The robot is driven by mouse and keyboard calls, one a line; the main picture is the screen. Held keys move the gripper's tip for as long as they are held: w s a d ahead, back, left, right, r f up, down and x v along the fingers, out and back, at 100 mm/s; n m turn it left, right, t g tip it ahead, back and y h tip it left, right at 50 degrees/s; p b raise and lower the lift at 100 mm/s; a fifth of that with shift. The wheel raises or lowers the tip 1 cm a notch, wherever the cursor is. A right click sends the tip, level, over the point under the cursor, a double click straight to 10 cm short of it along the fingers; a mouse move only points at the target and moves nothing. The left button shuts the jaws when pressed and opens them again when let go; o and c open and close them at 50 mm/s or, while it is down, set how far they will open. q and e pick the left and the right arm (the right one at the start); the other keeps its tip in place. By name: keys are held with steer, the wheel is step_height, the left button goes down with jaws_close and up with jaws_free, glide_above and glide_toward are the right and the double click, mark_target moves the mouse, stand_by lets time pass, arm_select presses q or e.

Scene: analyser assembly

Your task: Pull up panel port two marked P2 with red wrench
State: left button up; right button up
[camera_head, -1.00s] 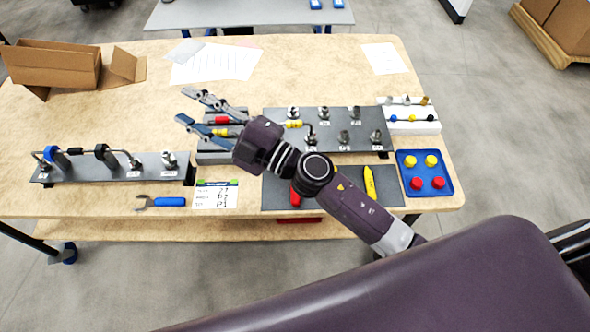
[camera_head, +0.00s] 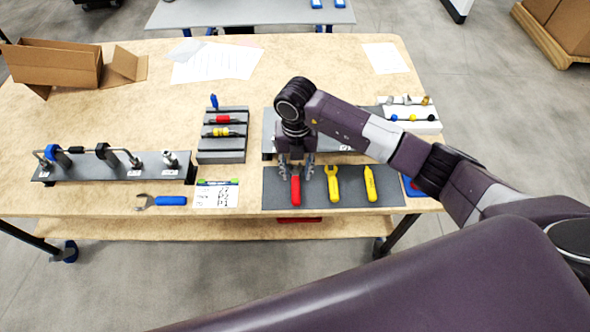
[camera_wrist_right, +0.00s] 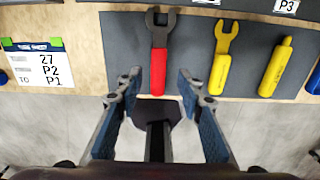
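The red wrench (camera_head: 295,189), with a dark open-ended head, lies on the dark grey mat below the port panel (camera_head: 267,140). My right gripper (camera_head: 295,171) is open above it, one finger on each side. In the right wrist view, the red wrench (camera_wrist_right: 158,55) lies between and beyond the open fingertips (camera_wrist_right: 158,80), with nothing held. My right arm covers much of the port panel, so port P2 cannot be made out. A P3 label (camera_wrist_right: 287,5) shows at the top of the wrist view. My left gripper is not in view.
A yellow wrench (camera_head: 333,184) and a yellow tool (camera_head: 370,184) lie right of the red wrench. A card (camera_head: 215,195) reading 27, P2, P1 and a blue-handled wrench (camera_head: 160,201) lie left. A rack (camera_head: 222,157) of tools stands behind.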

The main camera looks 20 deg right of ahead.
mark_target(296, 184)
steer(key=shift+a+f+b, duration=0.1)
steer(key=shift+f+b, duration=2.3)
steer(key=shift+f, duration=0.85)
jaws_close()
steer(key=shift+r, duration=0.15)
steer(key=r+p, duration=0.2)
steer(key=r, duration=0.1)
steer(key=s+r+p, duration=0.1)
steer(key=r+p, duration=0.2)
steer(key=shift+s+a, duration=0.15)
steer(key=shift+s, duration=0.05)
steer(key=shift+f, duration=0.1)
